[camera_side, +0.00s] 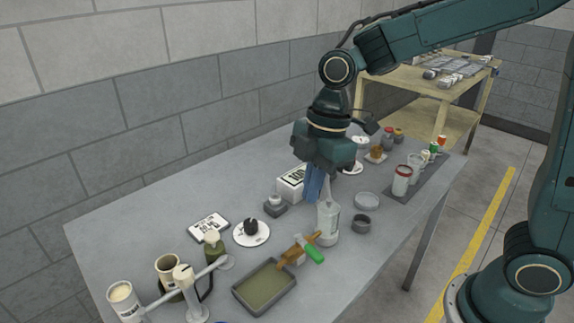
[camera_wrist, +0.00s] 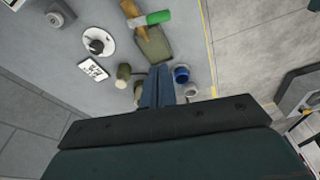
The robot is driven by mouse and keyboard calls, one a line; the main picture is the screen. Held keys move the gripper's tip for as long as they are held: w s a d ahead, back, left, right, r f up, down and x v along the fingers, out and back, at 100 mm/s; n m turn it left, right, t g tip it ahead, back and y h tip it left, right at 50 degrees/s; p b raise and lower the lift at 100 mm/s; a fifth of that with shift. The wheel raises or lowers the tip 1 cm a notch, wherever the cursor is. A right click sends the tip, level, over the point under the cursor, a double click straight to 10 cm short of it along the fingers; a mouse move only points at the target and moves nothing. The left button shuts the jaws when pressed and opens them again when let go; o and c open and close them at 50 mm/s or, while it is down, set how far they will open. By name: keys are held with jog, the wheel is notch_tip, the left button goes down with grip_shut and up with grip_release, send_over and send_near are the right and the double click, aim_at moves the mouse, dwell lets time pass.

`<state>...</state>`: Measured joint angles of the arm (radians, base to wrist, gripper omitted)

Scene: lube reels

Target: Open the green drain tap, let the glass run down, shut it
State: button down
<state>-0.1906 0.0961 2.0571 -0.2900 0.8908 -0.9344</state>
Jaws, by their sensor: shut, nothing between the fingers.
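The green tap handle (camera_side: 312,252) sits on a brass-orange tap body (camera_side: 296,250), beside a pale, bottle-shaped vessel (camera_side: 328,224) with a marked face. I cannot read its fluid level. A shallow tray (camera_side: 240,298) with greenish-brown contents lies to the left of the tap. In the wrist view the green handle (camera_wrist: 159,17) and the tray (camera_wrist: 154,45) show near the top. My gripper (camera_side: 313,192) has blue fingers, shut and empty, above the table behind the vessel in the side view. In the wrist view its fingers (camera_wrist: 159,72) point toward the tray, apart from the tap.
A black knob on a white disc (camera_side: 251,233) and a printed card (camera_side: 208,227) lie left. A stand with cups and a rail (camera_side: 195,280) is at the front left. A white box (camera_side: 292,184) is near my gripper. Jars (camera_side: 401,181) stand on a dark mat at right.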

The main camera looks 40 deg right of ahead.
jog(key=shift+f, duration=0.1)
send_over(314, 248)
jog(key=a, duration=0.3)
notch_tip(314, 248, down, 10)
jog(key=shift+w+d+f, duration=0.1)
jog(key=shift+d+f, duration=0.45)
jog(key=shift+f, duration=0.2)
jog(key=shift+w+d+f, duration=0.1)
jog(key=shift+d+f, duration=0.4)
jog(key=shift+f, duration=0.2)
jog(key=shift+s+d+f+n, duration=0.1)
jog(key=shift+d+f+n, duration=0.2)
jog(key=shift+d+n, duration=0.25)
jog(key=shift+s+d+f, duration=0.15)
jog(key=shift+d, duration=0.2)
jog(key=shift+a, duration=0.25)
